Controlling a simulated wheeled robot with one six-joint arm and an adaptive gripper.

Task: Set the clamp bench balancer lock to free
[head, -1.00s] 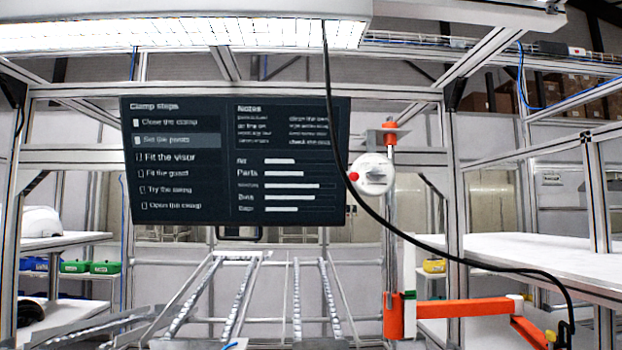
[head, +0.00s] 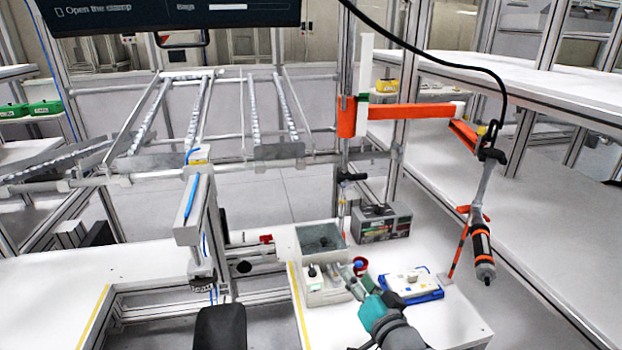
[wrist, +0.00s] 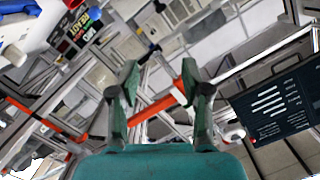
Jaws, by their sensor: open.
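My gripper (head: 354,280) is low over the small white bench (head: 440,325), its teal body by the grey bin unit and the blue tray. In the wrist view my gripper (wrist: 160,82) has its two fingers wide apart with nothing between them. An orange jointed arm (head: 410,111) on an upright post carries a hanging power tool (head: 482,250) at the right, well apart from my gripper. The round white unit with a red knob on the post is above the head view now. A small white shape (wrist: 232,132) by the screen in the wrist view may be it. No lock setting is readable.
A blue tray (head: 412,285) with white parts, a grey bin unit (head: 322,290) and a grey-green box (head: 382,222) stand on the bench. A dark screen (head: 170,12) hangs at top left. A black cable (head: 425,57) runs to the tool. Long white shelves (head: 560,225) fill the right.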

